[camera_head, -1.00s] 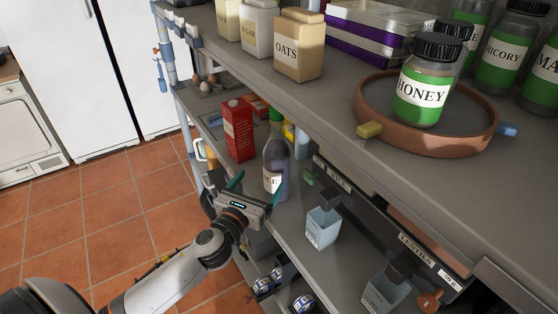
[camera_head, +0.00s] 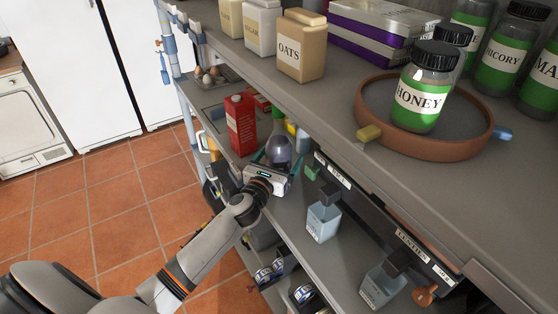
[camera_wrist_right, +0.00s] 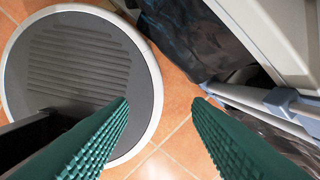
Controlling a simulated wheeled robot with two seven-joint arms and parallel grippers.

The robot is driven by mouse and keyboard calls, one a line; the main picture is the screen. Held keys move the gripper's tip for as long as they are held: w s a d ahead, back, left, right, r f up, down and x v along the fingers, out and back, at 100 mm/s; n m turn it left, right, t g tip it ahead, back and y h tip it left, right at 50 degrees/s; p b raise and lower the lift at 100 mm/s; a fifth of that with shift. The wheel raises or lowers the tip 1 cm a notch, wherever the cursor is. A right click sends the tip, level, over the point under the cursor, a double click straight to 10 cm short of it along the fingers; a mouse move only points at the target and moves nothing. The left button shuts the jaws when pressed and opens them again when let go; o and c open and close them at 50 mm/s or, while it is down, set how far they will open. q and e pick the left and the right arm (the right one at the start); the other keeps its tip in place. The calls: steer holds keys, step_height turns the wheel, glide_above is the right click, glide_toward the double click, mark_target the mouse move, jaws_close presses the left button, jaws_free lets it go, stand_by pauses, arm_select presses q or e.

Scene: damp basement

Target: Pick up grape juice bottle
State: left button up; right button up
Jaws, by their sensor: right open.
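The fingers look spread, and I cannot see clear contact. The gripper body hides the bottle's lower part and label. My right gripper (camera_wrist_right: 160,98) is open and empty in the right wrist view, with two green ribbed fingers above the floor.
The red carton (camera_head: 241,124) stands close left of the bottle. A round grey disc (camera_wrist_right: 75,75) lies below my right gripper.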

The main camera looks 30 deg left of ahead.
arm_select(q)
steer(key=c, duration=1.9)
steer(key=shift+r, duration=0.2)
steer(key=shift+r, duration=0.1)
